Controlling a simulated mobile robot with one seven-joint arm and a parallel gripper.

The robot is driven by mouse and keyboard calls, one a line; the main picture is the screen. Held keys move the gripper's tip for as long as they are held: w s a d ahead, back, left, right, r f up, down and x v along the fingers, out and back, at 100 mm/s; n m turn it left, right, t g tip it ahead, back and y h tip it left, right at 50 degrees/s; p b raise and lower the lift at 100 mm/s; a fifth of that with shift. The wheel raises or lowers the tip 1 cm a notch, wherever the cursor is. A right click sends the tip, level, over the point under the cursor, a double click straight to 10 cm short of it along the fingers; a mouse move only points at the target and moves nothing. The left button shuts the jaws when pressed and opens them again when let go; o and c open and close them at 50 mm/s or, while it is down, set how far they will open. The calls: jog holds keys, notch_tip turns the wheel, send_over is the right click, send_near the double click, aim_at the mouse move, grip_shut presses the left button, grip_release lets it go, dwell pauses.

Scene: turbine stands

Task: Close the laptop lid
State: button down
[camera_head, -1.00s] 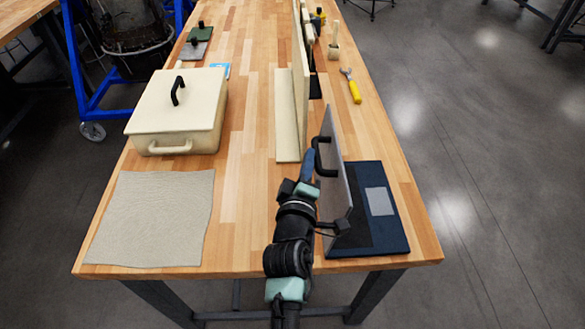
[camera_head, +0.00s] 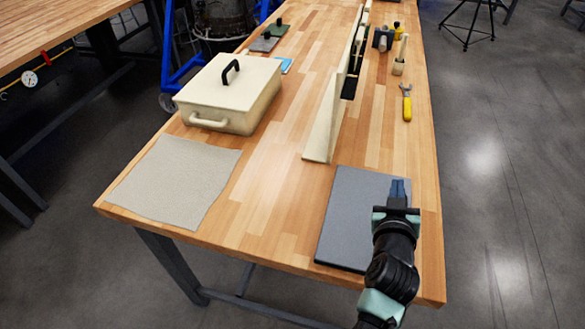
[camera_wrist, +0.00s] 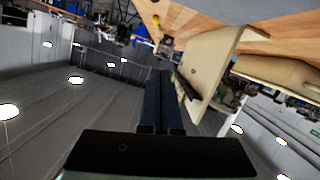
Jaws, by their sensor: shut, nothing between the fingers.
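The laptop (camera_head: 350,215) lies on the table near its front right edge in the head view. Its lid is down flat over the base, and only the plain grey top shows. My gripper (camera_head: 398,185) is above the right part of the laptop, with its fingers together and nothing between them. I cannot tell whether the fingers touch the lid. The wrist view shows the dark closed fingers (camera_wrist: 162,100) side by side; the laptop does not show there.
A cream upright panel (camera_head: 335,110) stands behind the laptop; it also shows in the wrist view (camera_wrist: 215,75). A yellow-handled wrench (camera_head: 406,105) lies at the right edge. A lidded cream box (camera_head: 220,112) and a grey cloth (camera_head: 172,180) are on the left.

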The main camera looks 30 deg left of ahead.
jog(key=d+f+m+b, duration=0.1)
jog(key=f+b, duration=0.1)
jog(key=d+f+m+b, duration=0.1)
jog(key=f+b, duration=0.1)
jog(key=b, duration=0.1)
jog(key=w+d+f+m+y+b, duration=0.1)
jog(key=f+b, duration=0.1)
jog(key=shift+d, duration=0.35)
jog(key=shift+w+d+f+m+b, duration=0.1)
jog(key=shift+d+f+m+b, duration=0.2)
jog(key=shift+f+b, duration=0.35)
jog(key=shift+w+d+f+m+b, duration=0.1)
jog(key=shift+d+f+m+b, duration=0.15)
jog(key=shift+b, duration=0.7)
